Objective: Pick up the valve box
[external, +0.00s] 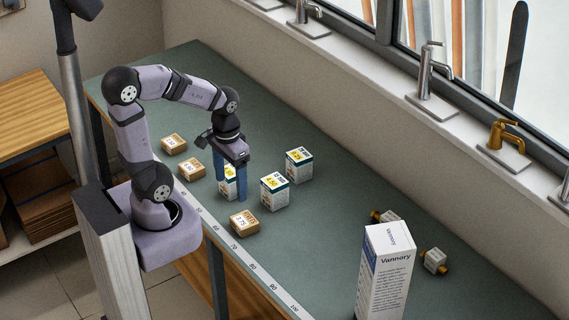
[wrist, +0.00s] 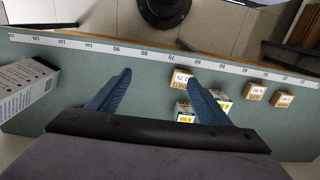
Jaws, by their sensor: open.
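Three white boxes with green edges and yellow labels stand on the green bench mat: one at the back (external: 299,165), one in the middle (external: 274,194), one (external: 230,187) partly hidden by my fingers. Which is the valve box I cannot tell; the small print is unreadable. My gripper (external: 231,191) is open, pointing down, its blue fingers in front of the partly hidden box in the external view.
Small brown boxes (external: 244,223) (external: 191,168) (external: 173,144) stand along the ruler edge. Faucets (external: 431,85) line the sill. The mat between the boxes and the tall box is clear.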

